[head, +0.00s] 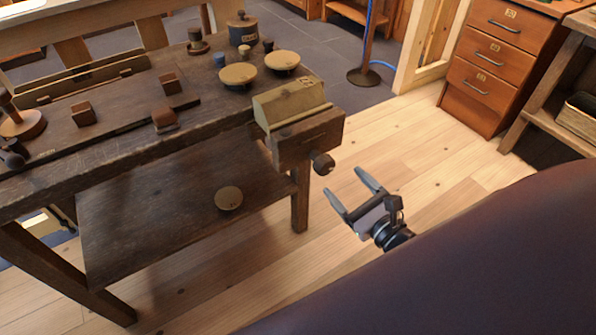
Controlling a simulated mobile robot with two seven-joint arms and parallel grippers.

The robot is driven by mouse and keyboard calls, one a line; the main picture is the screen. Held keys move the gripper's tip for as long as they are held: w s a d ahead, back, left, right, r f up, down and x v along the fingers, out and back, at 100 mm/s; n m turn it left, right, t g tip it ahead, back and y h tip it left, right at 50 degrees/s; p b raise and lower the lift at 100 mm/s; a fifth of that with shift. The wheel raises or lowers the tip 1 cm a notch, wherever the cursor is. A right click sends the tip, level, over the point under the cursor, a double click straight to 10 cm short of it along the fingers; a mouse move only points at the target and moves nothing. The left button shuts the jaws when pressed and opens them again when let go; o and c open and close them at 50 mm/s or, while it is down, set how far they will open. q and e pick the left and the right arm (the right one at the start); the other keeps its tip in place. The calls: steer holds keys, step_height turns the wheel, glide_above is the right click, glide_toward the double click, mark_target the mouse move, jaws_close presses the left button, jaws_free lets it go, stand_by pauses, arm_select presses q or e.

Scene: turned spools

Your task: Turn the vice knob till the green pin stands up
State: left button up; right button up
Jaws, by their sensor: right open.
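The vice (306,142) is a dark wooden block on the right end of the workbench, with a tan block (290,103) on top. Its dark round knob (322,163) sticks out from the front face. I cannot make out a green pin on or near the vice. My right gripper (343,181) is open and empty, its two grey fingers apart and pointing up and left toward the knob. In the picture it is just below and right of the knob, with a gap between them. My left gripper does not show.
The dark workbench (130,148) carries small wooden blocks, spools and two round tan discs (238,74). Another disc (229,198) lies on its lower shelf. A drawer cabinet (492,60) stands at the back right. Bare floor lies between bench and cabinet.

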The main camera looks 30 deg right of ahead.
mark_target(328, 170)
steer(key=shift+w+a+f+n, duration=0.15)
steer(key=shift+w+a+n, duration=0.15)
steer(key=shift+w+n, duration=0.3)
steer(key=shift+w+a, duration=0.15)
steer(key=shift+w, duration=1.5)
steer(key=shift+w+a, duration=0.1)
steer(key=shift+w, duration=1.55)
steer(key=c, duration=1)
